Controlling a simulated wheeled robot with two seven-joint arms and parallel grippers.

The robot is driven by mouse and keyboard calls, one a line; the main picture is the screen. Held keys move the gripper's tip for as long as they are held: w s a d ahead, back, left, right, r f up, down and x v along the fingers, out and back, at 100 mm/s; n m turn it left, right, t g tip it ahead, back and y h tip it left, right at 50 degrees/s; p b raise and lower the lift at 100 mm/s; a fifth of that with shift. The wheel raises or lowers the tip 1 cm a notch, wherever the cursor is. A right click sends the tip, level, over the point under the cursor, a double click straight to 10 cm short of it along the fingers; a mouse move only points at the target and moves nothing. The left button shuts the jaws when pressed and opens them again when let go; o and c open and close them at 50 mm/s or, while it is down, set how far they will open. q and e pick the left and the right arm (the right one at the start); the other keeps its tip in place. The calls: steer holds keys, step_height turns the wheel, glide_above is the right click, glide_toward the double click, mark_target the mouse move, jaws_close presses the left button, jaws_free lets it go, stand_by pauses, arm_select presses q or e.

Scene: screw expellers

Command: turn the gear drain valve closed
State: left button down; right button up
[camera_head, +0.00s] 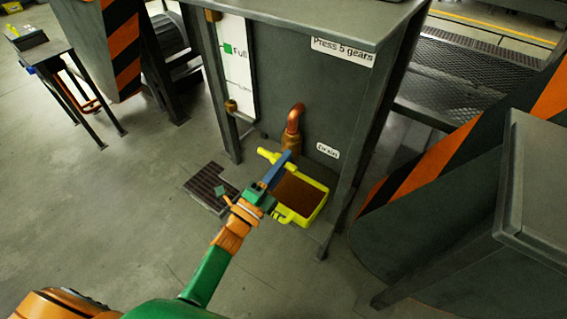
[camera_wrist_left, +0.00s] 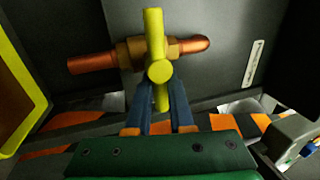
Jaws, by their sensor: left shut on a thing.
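The drain valve has a yellow handle (camera_head: 267,154) at the lower end of a copper pipe (camera_head: 293,118) on the grey machine. In the left wrist view the yellow handle (camera_wrist_left: 154,35) lies crosswise to the copper pipe and brass valve body (camera_wrist_left: 130,53), its round hub facing me. My left gripper (camera_head: 284,161) reaches the valve from below. In the wrist view its blue fingers (camera_wrist_left: 160,95) are shut on the handle's near part, one on each side. The fingers partly hide the handle in the head view. My right gripper is not in view.
A yellow tray (camera_head: 322,207) with brown contents sits beneath the valve, beside my fingers. Machine legs (camera_head: 343,205) stand close on the right. A dark floor grate (camera_head: 205,187) lies left of the tray. Open floor (camera_head: 120,190) extends left.

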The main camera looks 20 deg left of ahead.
arm_select(q)
steer(key=shift+f, duration=0.1)
stand_by(0.4)
steer(key=c, duration=0.8)
jaws_free()
steer(key=v, duration=0.7)
steer(key=shift+s, duration=0.1)
